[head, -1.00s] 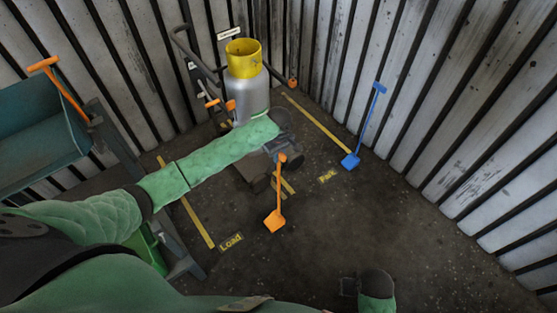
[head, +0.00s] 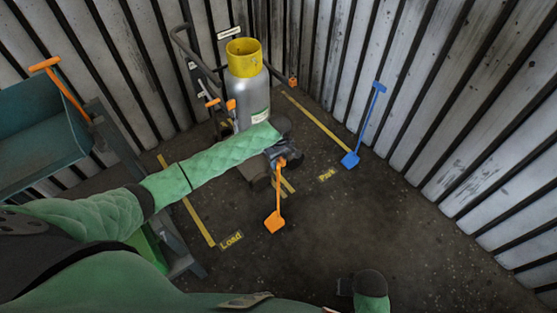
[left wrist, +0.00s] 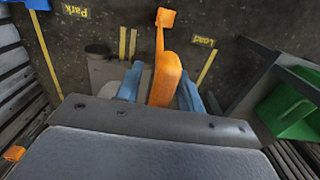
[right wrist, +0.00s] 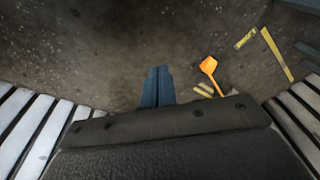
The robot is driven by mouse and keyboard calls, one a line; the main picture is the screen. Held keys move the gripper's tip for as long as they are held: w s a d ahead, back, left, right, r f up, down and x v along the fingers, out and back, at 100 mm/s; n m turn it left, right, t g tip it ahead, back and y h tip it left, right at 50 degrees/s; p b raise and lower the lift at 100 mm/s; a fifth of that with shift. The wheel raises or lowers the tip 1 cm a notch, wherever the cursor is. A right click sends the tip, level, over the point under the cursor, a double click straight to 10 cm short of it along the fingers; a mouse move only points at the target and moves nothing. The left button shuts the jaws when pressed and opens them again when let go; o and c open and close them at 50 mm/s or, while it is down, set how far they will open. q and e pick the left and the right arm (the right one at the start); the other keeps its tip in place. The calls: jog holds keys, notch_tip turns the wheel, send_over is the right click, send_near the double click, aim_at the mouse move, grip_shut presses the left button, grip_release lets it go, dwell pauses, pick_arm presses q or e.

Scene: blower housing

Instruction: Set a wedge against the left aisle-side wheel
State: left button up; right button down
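An orange long-handled wedge (head: 275,222) stands on the floor in front of a cart, its handle upright. My left gripper (head: 280,157) is at the handle's top. In the left wrist view its blue fingers (left wrist: 160,75) are apart on either side of the orange handle (left wrist: 165,78), with a narrow gap on one side. The cart carries a grey cylinder (head: 247,95) with a yellow collar. My right gripper (right wrist: 157,86) is shut and empty, low at the front.
A blue long-handled wedge (head: 350,160) stands right of the cart near the corrugated wall. Yellow floor lines mark the Load (head: 231,240) and Park (head: 327,175) places. A teal bin (head: 35,125) with an orange handle stands left. The floor at front right is clear.

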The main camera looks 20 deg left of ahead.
pick_arm(q)
jog(key=shift+r, duration=0.15)
pick_arm(e)
jog(key=shift+f, duration=0.1)
